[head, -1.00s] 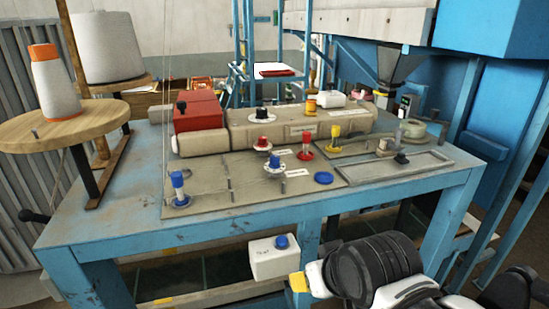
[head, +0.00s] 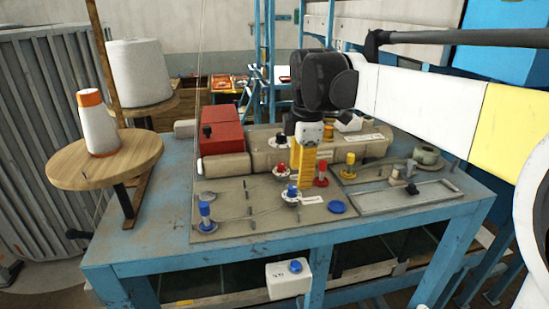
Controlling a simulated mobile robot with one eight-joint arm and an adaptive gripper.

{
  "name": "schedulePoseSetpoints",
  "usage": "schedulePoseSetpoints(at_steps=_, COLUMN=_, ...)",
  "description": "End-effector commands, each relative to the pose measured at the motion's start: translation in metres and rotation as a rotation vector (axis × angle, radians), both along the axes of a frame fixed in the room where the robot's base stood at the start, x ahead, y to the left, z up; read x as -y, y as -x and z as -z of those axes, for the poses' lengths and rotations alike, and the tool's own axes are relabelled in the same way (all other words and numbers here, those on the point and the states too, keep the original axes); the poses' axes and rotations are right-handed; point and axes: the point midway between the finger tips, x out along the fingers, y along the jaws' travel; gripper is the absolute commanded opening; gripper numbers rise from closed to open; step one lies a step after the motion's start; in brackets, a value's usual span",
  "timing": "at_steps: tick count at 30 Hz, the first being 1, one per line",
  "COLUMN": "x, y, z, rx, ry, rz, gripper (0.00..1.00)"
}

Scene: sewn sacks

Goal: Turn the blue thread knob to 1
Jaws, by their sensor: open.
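A small blue knob (head: 292,191) sits on a round white dial on the machine's flat plate, left of a white label. I cannot read the dial's marks or its setting. Another blue knob (head: 204,210) tops a post at the plate's left front. My gripper (head: 303,184) points down with its yellow fingers just beside and above the dial knob, at its right in the picture. Its jaws are open and empty. Whether a finger touches the knob I cannot tell.
A red knob (head: 281,168), a red post (head: 321,176) and a yellow post (head: 348,164) stand close around. A flat blue disc (head: 337,207) lies to the right. A red box (head: 222,129) stands behind. A white button box (head: 289,279) hangs at the front.

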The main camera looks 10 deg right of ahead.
Motion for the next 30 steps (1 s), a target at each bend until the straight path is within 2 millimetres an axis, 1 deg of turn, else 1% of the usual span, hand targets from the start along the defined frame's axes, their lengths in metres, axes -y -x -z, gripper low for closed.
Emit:
schedulePoseSetpoints(at_steps=1, x=0.000, y=-0.018, z=-0.015, rx=-0.033, ry=0.012, rz=-0.099, gripper=0.44)
schedulePoseSetpoints(at_steps=4, x=0.000, y=-0.040, z=-0.022, rx=-0.088, ry=0.027, rz=-0.279, gripper=0.44)
schedulePoseSetpoints(at_steps=6, x=0.000, y=-0.050, z=-0.024, rx=-0.115, ry=0.030, rz=-0.365, gripper=0.44)
schedulePoseSetpoints(at_steps=9, x=0.000, y=-0.057, z=-0.023, rx=-0.134, ry=0.032, rz=-0.436, gripper=0.44)
schedulePoseSetpoints(at_steps=11, x=0.000, y=-0.059, z=-0.020, rx=-0.139, ry=0.032, rz=-0.454, gripper=0.44)
schedulePoseSetpoints(at_steps=14, x=0.000, y=-0.059, z=-0.009, rx=-0.141, ry=0.032, rz=-0.459, gripper=0.44)
schedulePoseSetpoints(at_steps=24, x=0.000, y=-0.059, z=0.056, rx=-0.139, ry=0.033, rz=-0.456, gripper=0.44)
schedulePoseSetpoints(at_steps=27, x=0.000, y=-0.059, z=0.071, rx=-0.139, ry=0.033, rz=-0.456, gripper=0.44)
schedulePoseSetpoints(at_steps=30, x=0.000, y=-0.059, z=0.080, rx=-0.138, ry=0.033, rz=-0.456, gripper=0.44)
